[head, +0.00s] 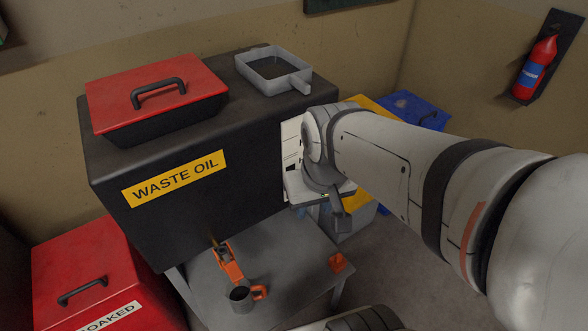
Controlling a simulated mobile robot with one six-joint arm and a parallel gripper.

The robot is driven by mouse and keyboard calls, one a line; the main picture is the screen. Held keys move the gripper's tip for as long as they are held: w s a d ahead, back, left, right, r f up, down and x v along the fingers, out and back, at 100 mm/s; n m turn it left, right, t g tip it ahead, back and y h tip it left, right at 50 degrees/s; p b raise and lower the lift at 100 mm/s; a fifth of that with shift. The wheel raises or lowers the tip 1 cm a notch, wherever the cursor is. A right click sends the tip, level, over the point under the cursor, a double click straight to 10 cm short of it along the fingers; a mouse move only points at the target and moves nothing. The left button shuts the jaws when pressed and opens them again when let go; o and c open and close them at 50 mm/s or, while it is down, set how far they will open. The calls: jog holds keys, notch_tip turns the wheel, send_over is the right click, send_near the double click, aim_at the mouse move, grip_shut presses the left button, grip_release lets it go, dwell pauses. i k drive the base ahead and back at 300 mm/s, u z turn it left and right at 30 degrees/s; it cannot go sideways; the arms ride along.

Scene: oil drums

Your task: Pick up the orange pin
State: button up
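A small orange piece (337,262), which may be the orange pin, lies near the right edge of a grey table (290,262). Another orange part (229,264) is at the front of the black waste oil tank (190,205), beside its tap; I cannot tell which of the two is the pin. My gripper (340,217) is at the end of my white arm, right of the tank and above and behind the small orange piece, apart from it in the picture. Its fingers are mostly hidden, so I cannot see whether it is open.
A red lidded box (158,92) and a grey pan (272,70) sit on the tank. A red bin (90,275) is at left. Yellow and blue bins (418,108) are behind my arm.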

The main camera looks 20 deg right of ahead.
aim_at(339, 256)
jog(key=u, duration=0.4)
jog(key=k, duration=1.3)
jog(key=z, duration=0.9)
jog(key=i, duration=1)
jog(key=z, duration=0.05)
